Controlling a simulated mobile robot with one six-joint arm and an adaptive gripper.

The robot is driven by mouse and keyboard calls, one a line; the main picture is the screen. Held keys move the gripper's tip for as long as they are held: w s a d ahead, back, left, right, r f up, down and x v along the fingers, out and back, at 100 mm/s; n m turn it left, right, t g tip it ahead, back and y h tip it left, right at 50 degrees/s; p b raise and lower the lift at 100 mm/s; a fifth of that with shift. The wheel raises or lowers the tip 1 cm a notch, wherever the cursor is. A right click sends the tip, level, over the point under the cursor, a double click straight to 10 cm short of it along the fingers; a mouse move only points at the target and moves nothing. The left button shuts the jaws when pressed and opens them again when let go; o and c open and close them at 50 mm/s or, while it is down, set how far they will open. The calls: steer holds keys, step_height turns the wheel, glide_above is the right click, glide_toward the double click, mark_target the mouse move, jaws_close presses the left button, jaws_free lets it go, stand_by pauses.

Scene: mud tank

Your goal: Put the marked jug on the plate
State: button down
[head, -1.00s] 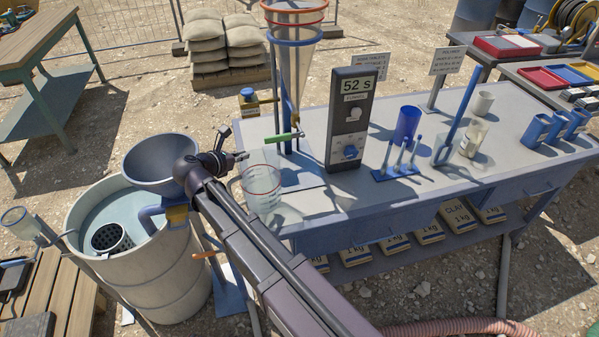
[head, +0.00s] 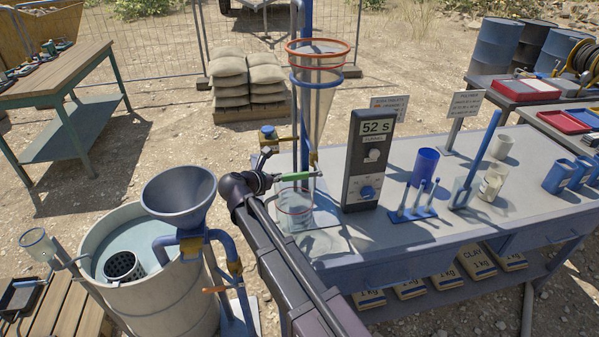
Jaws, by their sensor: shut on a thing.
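The marked jug (head: 294,212) is clear, with a red line around it. It is upright under the green-handled valve (head: 296,176) of the hanging clear cone (head: 322,95). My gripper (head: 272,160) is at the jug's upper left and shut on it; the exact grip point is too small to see. The pale plate (head: 330,243) lies on the bench at the foot of the blue stand. The jug overlaps the plate's left part in the picture. I cannot tell whether its base touches the plate.
The timer box (head: 367,160), reading 52 s, stands right of the plate. A blue cup (head: 424,166) and a blue rack (head: 413,213) are further right. A grey funnel (head: 180,195) stands over the mud barrel (head: 165,300) at left.

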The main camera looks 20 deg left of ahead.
steer(key=w+d, duration=0.2)
steer(key=w, duration=0.5)
steer(key=shift+w+d, duration=0.25)
steer(key=shift+w, duration=0.1)
steer(key=f+b, duration=0.1)
steer(key=w+f+b, duration=0.1)
steer(key=f+b, duration=0.1)
steer(key=shift+w+d+f+b, duration=0.15)
steer(key=shift+d+f+b, duration=0.1)
steer(key=shift+f+b, duration=0.05)
steer(key=shift+f, duration=0.1)
stand_by(0.3)
steer(key=c, duration=0.8)
jaws_free()
steer(key=shift+r, duration=0.2)
